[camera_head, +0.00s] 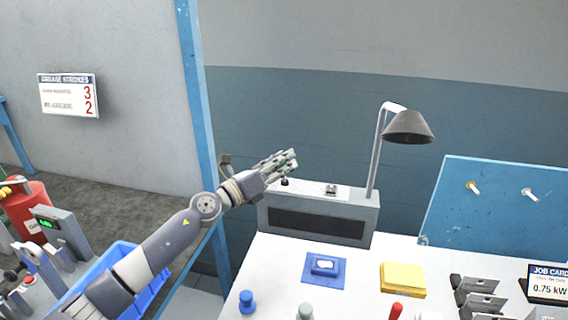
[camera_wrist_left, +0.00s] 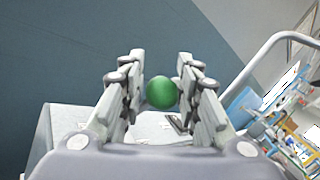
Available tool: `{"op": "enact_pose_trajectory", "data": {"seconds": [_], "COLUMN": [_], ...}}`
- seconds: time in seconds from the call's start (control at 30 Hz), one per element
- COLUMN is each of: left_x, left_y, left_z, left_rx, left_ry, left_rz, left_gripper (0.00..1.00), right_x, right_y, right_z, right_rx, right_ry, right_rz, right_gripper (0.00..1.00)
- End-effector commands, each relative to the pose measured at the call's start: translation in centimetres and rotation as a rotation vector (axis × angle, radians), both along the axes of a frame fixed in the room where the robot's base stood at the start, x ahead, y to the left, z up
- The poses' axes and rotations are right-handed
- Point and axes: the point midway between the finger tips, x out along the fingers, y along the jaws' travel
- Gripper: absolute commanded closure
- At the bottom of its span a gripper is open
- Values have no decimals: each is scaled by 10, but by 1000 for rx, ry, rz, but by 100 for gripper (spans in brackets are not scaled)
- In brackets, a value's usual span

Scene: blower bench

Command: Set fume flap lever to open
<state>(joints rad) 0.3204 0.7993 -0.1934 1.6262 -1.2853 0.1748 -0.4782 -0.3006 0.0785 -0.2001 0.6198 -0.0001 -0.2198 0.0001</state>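The fume unit is a grey box (camera_head: 318,222) with a dark front panel, at the back of the white bench. My left gripper (camera_head: 290,158) is over the left part of its top in the head view. A green ball knob (camera_wrist_left: 162,92), apparently the flap lever's end, shows between the fingers of my left gripper (camera_wrist_left: 161,88) in the wrist view. The fingers are apart on either side of it, with no clear grip. In the head view a small dark stub (camera_head: 285,182) stands below the fingers; the green knob is hidden there. The lever's setting is unclear. My right gripper is out of view.
A lamp (camera_head: 409,126) rises at the box's right end, and a small switch (camera_head: 331,190) sits on its top. A blue post (camera_head: 194,100) stands left of the gripper. A blue pad (camera_head: 324,281) and yellow block (camera_head: 403,279) lie on the bench (camera_head: 270,262).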

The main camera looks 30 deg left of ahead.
Motion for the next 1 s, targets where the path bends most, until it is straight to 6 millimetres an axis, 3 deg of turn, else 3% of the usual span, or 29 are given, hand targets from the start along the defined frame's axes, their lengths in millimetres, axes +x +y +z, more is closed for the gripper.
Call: {"op": "enact_pose_trajectory", "data": {"seconds": [0.03,0.07,0.53,1.0], "left_x": [-3,-3,-7,-70], "left_y": [-8,-8,-3,19], "left_z": [-15,-15,-11,-19], "left_rx": [1,2,4,3], "left_ry": [28,28,19,23], "left_rz": [-21,-20,-13,-11], "left_gripper": [57,53,53,53], "right_x": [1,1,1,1], "right_y": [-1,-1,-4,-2], "right_z": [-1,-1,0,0], "right_rx": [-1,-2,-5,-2], "right_ry": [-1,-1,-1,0], "right_rz": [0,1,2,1], "right_gripper": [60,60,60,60]}}
